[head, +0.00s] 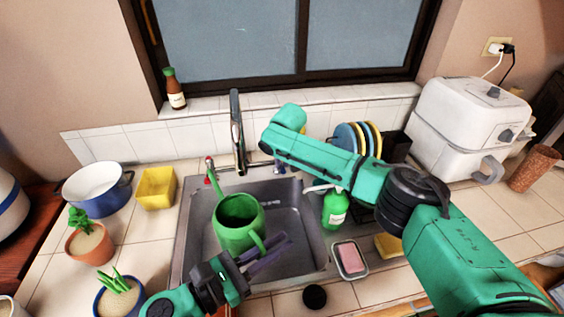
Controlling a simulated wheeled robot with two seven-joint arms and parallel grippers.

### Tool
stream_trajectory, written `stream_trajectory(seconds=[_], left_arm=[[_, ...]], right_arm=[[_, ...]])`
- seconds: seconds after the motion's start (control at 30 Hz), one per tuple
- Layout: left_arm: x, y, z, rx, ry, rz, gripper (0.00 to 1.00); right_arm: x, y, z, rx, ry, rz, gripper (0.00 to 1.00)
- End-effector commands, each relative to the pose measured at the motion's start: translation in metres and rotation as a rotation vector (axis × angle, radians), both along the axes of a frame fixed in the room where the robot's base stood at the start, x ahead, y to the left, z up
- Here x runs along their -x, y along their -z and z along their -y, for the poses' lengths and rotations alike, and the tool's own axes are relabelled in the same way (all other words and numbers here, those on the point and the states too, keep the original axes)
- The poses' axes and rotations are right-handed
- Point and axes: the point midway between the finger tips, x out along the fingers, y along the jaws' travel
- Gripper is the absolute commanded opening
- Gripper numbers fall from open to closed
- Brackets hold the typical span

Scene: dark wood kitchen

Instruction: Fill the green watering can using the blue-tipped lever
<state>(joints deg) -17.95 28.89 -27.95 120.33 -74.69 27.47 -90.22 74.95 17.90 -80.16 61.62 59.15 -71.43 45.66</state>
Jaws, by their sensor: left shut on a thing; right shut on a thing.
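The green watering can (229,236) is in the sink, upright, its open top below and in front of the tall metal faucet (236,125). Its spout points up and left. My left gripper (272,251) is shut on the can's handle at its lower right. The blue-tipped lever (279,167) is right of the faucet, mostly hidden behind my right arm. My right gripper (279,158) is at this lever and shut on it, with its fingers largely hidden. I cannot make out any water stream.
The metal sink (307,256) surrounds the can. A green soap bottle (335,209), a pink soap in a dish (349,258) and a dish rack with plates (352,139) are right. A yellow box (156,188), a pot (97,190) and potted plants (91,243) are left.

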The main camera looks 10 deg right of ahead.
Motion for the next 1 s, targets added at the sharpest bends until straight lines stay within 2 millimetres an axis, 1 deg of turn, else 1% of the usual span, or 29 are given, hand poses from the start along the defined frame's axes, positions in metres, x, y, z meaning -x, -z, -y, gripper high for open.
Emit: stream_trajectory(seconds=[0.17, 0.37, 0.8, 1.0], left_arm=[[0.000, 0.000, 0.000, 0.000, 0.000, 0.001, 0.00], [0.000, 0.000, 0.000, 0.000, 0.000, 0.001, 0.00], [0.000, 0.000, 0.000, 0.000, 0.000, 0.001, 0.00], [0.000, 0.000, 0.000, 0.000, 0.000, 0.001, 0.00]], right_arm=[[-0.001, -0.001, 0.003, -0.002, -0.028, 0.001, 0.00], [-0.001, -0.001, 0.011, -0.002, -0.120, 0.000, 0.00], [-0.010, -0.002, 0.037, -0.002, -0.435, 0.003, 0.00], [-0.015, -0.003, 0.044, 0.000, -0.540, 0.005, 0.00]])
